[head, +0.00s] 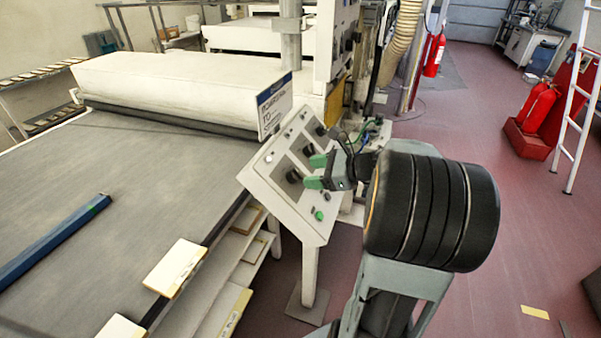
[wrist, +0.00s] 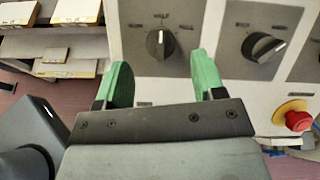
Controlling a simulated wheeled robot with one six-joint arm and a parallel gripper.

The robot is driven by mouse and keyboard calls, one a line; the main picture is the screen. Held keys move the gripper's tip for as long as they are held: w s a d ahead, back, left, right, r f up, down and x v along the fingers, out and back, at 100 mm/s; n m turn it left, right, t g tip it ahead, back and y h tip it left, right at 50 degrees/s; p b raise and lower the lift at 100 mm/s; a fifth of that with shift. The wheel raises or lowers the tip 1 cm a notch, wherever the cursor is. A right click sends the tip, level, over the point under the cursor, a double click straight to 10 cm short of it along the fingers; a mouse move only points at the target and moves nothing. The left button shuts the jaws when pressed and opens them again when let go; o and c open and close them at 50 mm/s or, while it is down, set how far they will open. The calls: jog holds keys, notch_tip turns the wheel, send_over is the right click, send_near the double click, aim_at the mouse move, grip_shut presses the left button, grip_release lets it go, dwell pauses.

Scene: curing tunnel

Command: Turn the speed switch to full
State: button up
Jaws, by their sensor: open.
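A slanted white control panel (head: 283,189) carries several black rotary knobs on grey plates. My gripper (head: 316,172) is at the panel's front, its green fingers open and empty, facing the nearest knob (head: 293,175). In the wrist view, a black knob (wrist: 160,43) lies just beyond and between the open fingers (wrist: 162,78), apart from both. Its white mark points about straight up. A second knob (wrist: 263,47) to the right is turned, with its mark to the right.
A red emergency button (wrist: 298,119) on a yellow base is right of the fingers. A green button (head: 319,215) sits low on the panel. A sign (head: 274,105) stands at its upper edge. The grey conveyor (head: 120,165) is left; open red floor is right.

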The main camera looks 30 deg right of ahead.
aim_at(300, 174)
jog(key=shift+x, duration=2.15)
jog(key=shift+s, duration=0.1)
jog(key=c, duration=0.9)
